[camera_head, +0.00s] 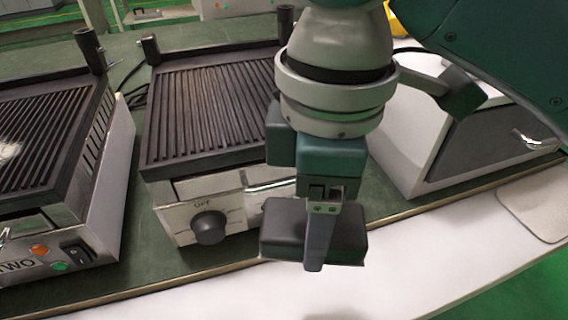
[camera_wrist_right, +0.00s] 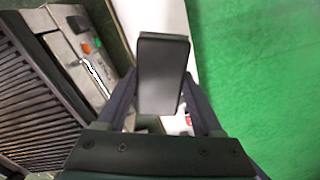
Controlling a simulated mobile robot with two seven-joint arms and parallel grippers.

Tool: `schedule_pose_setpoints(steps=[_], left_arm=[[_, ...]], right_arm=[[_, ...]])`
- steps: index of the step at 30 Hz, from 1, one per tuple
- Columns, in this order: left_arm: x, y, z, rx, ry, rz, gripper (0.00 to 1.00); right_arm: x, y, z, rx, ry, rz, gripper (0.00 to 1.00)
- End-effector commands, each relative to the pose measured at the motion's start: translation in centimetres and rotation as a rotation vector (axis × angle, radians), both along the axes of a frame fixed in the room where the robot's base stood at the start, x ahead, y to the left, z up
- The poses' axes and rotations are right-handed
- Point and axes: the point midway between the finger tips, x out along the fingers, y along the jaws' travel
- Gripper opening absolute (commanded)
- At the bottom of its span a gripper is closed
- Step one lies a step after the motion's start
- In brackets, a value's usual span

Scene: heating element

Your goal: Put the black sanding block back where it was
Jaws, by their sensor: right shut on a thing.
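The black sanding block (camera_head: 346,236) is a dark rounded block in the head view, held above the white front strip of the bench. My right gripper (camera_head: 320,250) is shut on it, with one finger in front of the block. In the right wrist view the block (camera_wrist_right: 161,75) sits between the two fingers of my right gripper (camera_wrist_right: 160,100). The far finger is hidden behind the block in the head view. My left gripper is in neither view.
Two ribbed grills stand on the green bench, one in the middle (camera_head: 212,105) and one at left (camera_head: 45,135). The middle grill has a black knob (camera_head: 209,227). A white box with a grey drawer (camera_head: 480,145) stands at right. The white front strip (camera_head: 400,270) looks mostly clear.

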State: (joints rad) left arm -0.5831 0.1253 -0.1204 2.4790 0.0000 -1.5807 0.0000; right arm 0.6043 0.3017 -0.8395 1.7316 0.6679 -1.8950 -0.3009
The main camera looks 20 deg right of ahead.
Motion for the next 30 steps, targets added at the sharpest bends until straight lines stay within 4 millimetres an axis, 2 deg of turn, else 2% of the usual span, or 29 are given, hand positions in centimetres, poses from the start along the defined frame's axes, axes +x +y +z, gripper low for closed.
schedule_pose_setpoints(steps=[1,6,12,15,23,27,30], left_arm=[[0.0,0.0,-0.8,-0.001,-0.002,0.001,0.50],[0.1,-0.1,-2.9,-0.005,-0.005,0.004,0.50],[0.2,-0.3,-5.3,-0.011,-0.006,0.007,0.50],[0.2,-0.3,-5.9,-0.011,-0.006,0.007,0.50],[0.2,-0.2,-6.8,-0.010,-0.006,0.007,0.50],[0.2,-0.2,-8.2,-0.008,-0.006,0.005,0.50],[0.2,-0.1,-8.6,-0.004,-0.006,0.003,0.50]], right_arm=[[-0.1,0.0,-1.5,-0.002,0.003,-0.001,0.07],[-0.2,0.0,-6.7,-0.002,0.005,-0.001,0.07],[-0.2,-0.1,-12.2,-0.003,0.004,-0.001,0.07],[-0.1,-0.1,-13.9,-0.002,0.002,0.000,0.07],[-0.1,0.0,-15.9,-0.002,0.002,-0.001,0.07],[-0.1,-0.1,-18.4,-0.002,0.002,0.000,0.07],[-0.1,-0.1,-19.2,-0.003,0.001,0.000,0.07]])
